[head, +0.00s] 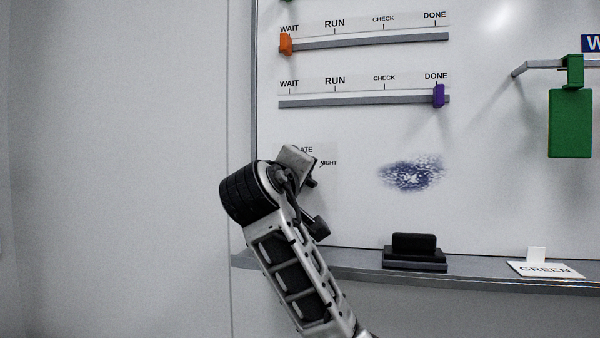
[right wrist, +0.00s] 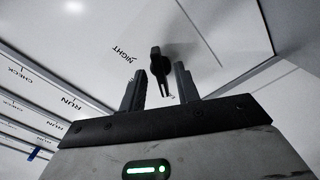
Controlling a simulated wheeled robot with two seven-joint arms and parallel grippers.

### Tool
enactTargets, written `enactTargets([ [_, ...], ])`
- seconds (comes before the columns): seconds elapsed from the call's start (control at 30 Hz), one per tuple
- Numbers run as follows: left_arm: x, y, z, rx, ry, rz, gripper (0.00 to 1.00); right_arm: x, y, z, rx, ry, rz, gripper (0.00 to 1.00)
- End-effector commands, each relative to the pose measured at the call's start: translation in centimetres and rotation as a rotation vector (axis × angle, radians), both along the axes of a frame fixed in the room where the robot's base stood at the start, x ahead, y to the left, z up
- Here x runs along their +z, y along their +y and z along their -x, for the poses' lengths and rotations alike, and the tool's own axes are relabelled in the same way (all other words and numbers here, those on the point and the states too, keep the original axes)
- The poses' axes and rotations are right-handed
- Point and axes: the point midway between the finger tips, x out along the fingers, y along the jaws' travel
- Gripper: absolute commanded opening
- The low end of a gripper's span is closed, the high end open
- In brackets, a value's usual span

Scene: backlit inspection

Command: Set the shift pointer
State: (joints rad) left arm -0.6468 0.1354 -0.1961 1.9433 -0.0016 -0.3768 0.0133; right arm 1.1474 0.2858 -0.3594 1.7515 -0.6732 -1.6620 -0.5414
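The shift pointer (right wrist: 157,66) is a small black piece on the white board, seen in the right wrist view beside the printed word NIGHT. My right gripper (right wrist: 160,82) is open. Its two dark fingers stand on either side of the pointer, with a visible gap on each side; I cannot tell how deep the pointer sits between them. In the head view my right arm's wrist covers most of the pointer's dial card (head: 328,190). Only part of a word ending in ATE and the word NIGHT show there. My left gripper is not in view.
Above are two slider rails, with an orange slider (head: 286,43) at WAIT and a purple slider (head: 439,95) at DONE. A blue smudge (head: 412,173) marks the board. A black eraser (head: 415,245) and GREEN card (head: 545,269) sit on the ledge (head: 480,280). A green tag (head: 570,122) hangs right.

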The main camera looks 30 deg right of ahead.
Motion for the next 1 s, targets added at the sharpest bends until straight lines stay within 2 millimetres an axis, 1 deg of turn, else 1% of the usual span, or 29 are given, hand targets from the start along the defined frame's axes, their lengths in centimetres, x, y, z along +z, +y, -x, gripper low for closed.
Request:
enactTargets([
  [0.13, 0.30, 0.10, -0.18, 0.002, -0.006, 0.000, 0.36, 0.01, -0.63, -0.50, -0.001, 0.000, -0.001, 0.32],
  [0.4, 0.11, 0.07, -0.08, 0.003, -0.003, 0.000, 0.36, -0.03, -0.69, -0.57, 0.000, -0.002, -0.001, 0.32],
  [0.47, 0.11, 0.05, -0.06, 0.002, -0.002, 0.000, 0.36, -0.03, -0.68, -0.56, 0.000, -0.001, -0.001, 0.15],
  [0.5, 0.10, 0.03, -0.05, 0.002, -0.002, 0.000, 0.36, -0.03, -0.67, -0.56, 0.000, -0.001, -0.001, 0.04],
  [0.53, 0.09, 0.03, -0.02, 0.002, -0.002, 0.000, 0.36, -0.03, -0.67, -0.56, 0.000, -0.001, -0.001, 0.00],
  [0.83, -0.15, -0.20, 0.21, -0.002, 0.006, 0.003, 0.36, -0.10, -0.61, -0.56, 0.001, -0.010, -0.009, 0.00],
  [1.0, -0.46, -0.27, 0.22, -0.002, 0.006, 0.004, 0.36, -0.21, -0.54, -0.60, 0.004, -0.053, -0.046, 0.00],
])
